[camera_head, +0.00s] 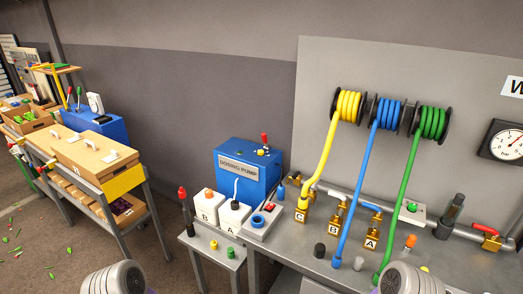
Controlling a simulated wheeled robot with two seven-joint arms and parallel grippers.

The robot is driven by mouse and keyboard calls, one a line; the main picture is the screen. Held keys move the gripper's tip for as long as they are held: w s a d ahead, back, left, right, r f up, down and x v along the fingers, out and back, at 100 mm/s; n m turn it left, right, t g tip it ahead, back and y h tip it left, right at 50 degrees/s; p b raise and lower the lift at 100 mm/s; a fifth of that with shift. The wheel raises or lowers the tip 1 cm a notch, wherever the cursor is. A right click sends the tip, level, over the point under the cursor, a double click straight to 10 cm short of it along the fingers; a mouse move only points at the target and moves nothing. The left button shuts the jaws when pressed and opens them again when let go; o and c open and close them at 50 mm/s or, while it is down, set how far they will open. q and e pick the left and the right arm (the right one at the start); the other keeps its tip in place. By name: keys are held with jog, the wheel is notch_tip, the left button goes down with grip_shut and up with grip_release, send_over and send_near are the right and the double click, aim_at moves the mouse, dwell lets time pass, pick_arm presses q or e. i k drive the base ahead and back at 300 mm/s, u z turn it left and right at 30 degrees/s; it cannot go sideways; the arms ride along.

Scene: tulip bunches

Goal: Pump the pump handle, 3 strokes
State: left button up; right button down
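A blue box labelled "DOSING PUMP" (243,170) stands at the back left of the grey bench. A small upright lever with a red tip (264,140) sits on its top right, beside a yellow knob (261,153). A dark upright rod with a red end (184,205) stands at the left edge of the small stand; I cannot tell which of these is the pump handle. Grey rounded parts of my two arms show at the bottom left and bottom right. Neither gripper's fingers are in view, and nothing shows touching the pump or either red-tipped part.
White canisters B (205,208) and A (233,218) stand before the pump. Yellow, blue and green hoses (385,205) hang from wall reels to the bench. A pressure gauge (507,142) is at right. A cart with cardboard boxes (95,158) stands left, with floor between.

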aim_at(264, 139)
jog(key=u, duration=0.8)
jog(key=i, duration=0.95)
jog(key=z, duration=0.05)
